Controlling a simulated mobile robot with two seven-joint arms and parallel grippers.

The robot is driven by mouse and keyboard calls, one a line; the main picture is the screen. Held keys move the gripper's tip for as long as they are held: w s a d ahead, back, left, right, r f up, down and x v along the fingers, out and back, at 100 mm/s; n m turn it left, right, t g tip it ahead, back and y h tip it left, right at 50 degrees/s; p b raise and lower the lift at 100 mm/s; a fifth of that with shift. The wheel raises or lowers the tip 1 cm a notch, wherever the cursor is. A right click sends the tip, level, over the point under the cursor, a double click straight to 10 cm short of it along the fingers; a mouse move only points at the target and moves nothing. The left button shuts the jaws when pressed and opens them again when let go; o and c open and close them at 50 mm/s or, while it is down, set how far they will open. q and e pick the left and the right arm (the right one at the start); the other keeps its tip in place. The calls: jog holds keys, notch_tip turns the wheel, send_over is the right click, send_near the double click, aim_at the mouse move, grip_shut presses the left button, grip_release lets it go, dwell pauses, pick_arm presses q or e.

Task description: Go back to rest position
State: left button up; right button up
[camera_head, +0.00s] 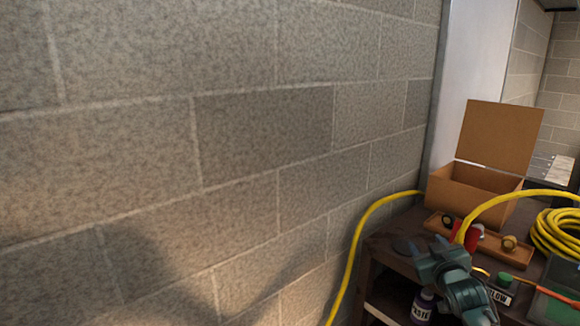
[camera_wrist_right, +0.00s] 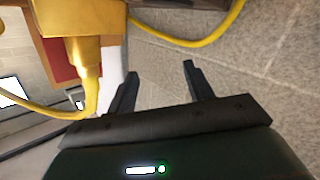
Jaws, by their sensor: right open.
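My right gripper (camera_head: 432,250) is in the lower right of the head view, in front of the dark wooden shelf unit (camera_head: 380,245). In the right wrist view its two dark fingers stand apart (camera_wrist_right: 160,82), with nothing between them and only grey block wall behind. My left gripper is not in view.
An open cardboard box (camera_head: 462,190) and a wooden tray (camera_head: 512,260) with a red item (camera_head: 468,232) are on the shelf unit. A yellow hose (camera_head: 357,240) arches beside it; a yellow coil (camera_head: 555,235) lies right. A block wall (camera_head: 220,140) fills the left. A yellow fitting (camera_wrist_right: 85,55) shows close in the wrist view.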

jog(key=s+a+f+g+y, duration=0.1)
jog(key=s+a+f, duration=0.4)
jog(key=s+f, duration=0.2)
jog(key=s+a+f+g+y, duration=0.1)
jog(key=s+a+f, duration=0.4)
jog(key=s, duration=0.6)
jog(key=s+a+f+g+y, duration=0.1)
jog(key=s+a+f+g, duration=0.1)
jog(key=s+a+f, duration=0.3)
jog(key=s+f, duration=0.3)
jog(key=s, duration=0.1)
jog(key=shift+s+a+f+n+y, duration=0.25)
jog(key=shift+f+n+y, duration=0.05)
jog(key=shift+f+y, duration=0.1)
jog(key=s+a, duration=0.1)
jog(key=s, duration=0.2)
jog(key=s+a+g, duration=0.1)
jog(key=s, duration=0.2)
jog(key=s+a+f+g, duration=0.1)
jog(key=s, duration=0.3)
jog(key=shift+a+y, duration=0.25)
jog(key=shift+y, duration=0.15)
jog(key=shift+c, duration=0.3)
